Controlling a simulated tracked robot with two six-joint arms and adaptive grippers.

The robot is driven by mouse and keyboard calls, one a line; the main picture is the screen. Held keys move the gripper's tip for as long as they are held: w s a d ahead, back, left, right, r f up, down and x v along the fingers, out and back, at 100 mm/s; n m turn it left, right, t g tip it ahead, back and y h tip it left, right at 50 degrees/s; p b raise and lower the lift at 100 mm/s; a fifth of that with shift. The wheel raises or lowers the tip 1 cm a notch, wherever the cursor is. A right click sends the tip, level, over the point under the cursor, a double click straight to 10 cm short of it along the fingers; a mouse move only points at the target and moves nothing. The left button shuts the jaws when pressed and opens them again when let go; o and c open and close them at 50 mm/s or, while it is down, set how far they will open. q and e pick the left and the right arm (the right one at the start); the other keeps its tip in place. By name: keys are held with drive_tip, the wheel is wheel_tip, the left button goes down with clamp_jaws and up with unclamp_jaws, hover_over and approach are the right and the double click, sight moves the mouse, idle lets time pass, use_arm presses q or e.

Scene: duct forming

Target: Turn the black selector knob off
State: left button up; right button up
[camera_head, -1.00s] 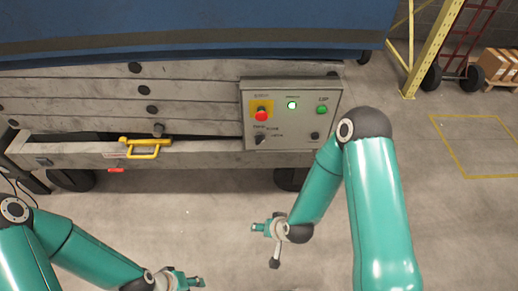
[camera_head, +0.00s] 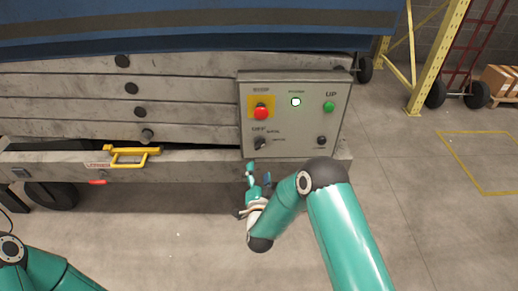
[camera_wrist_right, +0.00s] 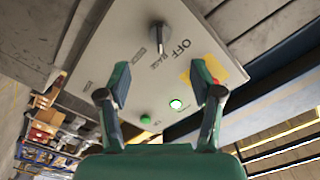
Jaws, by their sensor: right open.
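The black selector knob (camera_head: 260,143) sits at the lower left of the grey control panel (camera_head: 295,135), under an OFF label. It also shows in the right wrist view (camera_wrist_right: 157,36), at the top, with OFF printed beside it; I cannot tell which label it points to. My right gripper (camera_head: 257,177) is just below the panel's lower left part, fingers up. In the right wrist view the gripper (camera_wrist_right: 160,80) is open and empty, with the knob beyond and between its fingers, apart from them. My left gripper is out of view.
A red button (camera_head: 261,112) on a yellow plate is above the knob. A lit indicator (camera_head: 295,102), a green UP button (camera_head: 328,106) and a second black knob (camera_head: 321,141) are to the right. A yellow handle (camera_head: 131,155) is on the beam at left.

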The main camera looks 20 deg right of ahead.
sight(258, 149)
drive_tip(key=b+x, duration=0.1)
drive_tip(key=x, duration=1.1)
drive_tip(key=shift+w+d+f, duration=0.1)
drive_tip(key=shift+w+f, duration=0.05)
drive_tip(key=shift+w, duration=0.1)
drive_tip(key=c, duration=1.1)
drive_tip(key=shift+b, duration=0.4)
drive_tip(key=n+b, duration=0.2)
drive_tip(key=n, duration=0.1)
drive_tip(key=shift+d+f, duration=0.15)
drive_tip(key=shift+f, duration=0.05)
drive_tip(key=n+b, duration=0.1)
drive_tip(key=n, duration=0.2)
drive_tip(key=shift+n, duration=0.3)
drive_tip(key=shift+s+d+r+n+b, duration=0.1)
drive_tip(key=shift+n+b, duration=0.5)
drive_tip(key=shift+n, duration=0.5)
